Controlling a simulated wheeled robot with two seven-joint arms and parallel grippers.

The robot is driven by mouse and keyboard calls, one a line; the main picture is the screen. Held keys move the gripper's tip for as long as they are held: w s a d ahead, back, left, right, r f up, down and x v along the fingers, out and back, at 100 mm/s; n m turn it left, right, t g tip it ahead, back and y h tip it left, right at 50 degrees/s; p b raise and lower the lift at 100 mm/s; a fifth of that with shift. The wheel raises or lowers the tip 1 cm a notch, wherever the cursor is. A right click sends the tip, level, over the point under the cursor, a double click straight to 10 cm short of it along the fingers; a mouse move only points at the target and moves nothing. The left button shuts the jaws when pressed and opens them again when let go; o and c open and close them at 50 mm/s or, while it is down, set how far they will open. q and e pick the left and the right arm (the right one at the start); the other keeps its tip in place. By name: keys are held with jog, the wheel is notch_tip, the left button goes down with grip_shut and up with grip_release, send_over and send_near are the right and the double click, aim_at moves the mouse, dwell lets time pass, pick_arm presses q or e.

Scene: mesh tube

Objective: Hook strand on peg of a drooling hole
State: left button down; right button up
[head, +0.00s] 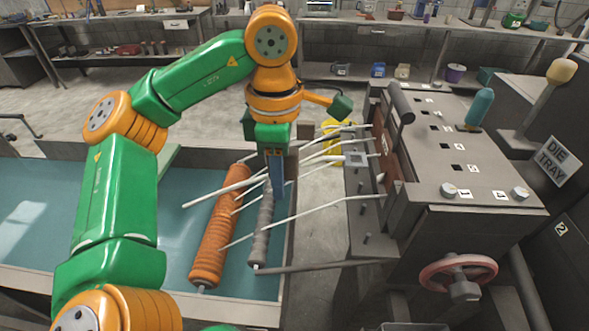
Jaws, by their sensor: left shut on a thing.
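Several white strands (320,209) run from the die face (380,140) of the grey machine leftward over the trough. Their free ends lie across an orange ribbed roller (213,243) and a grey ribbed roller (262,232). My left gripper (277,183) points down among the strands above the grey roller and is shut on a strand, partly hidden by the fingers. Small dark pegs (365,238) stick out of the plate beside the die face. I cannot tell which hole is drooling. My right gripper is not in view.
The grey machine (470,160) stands at the right with a pink handwheel (458,271), a teal-capped lever (479,107) and a "DIE TRAY" sign (557,160). The teal trough (130,190) spreads below my left arm. A bar (315,266) bridges the rollers and machine.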

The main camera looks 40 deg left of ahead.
pick_arm(q)
jog(key=s+d+r+p, duration=0.1)
jog(key=s+r+p, duration=0.2)
jog(key=r+p, duration=0.2)
jog(key=shift+s+r, duration=0.35)
jog(key=shift+r, duration=0.3)
jog(key=shift+d+f, duration=0.1)
jog(key=shift+f, duration=0.05)
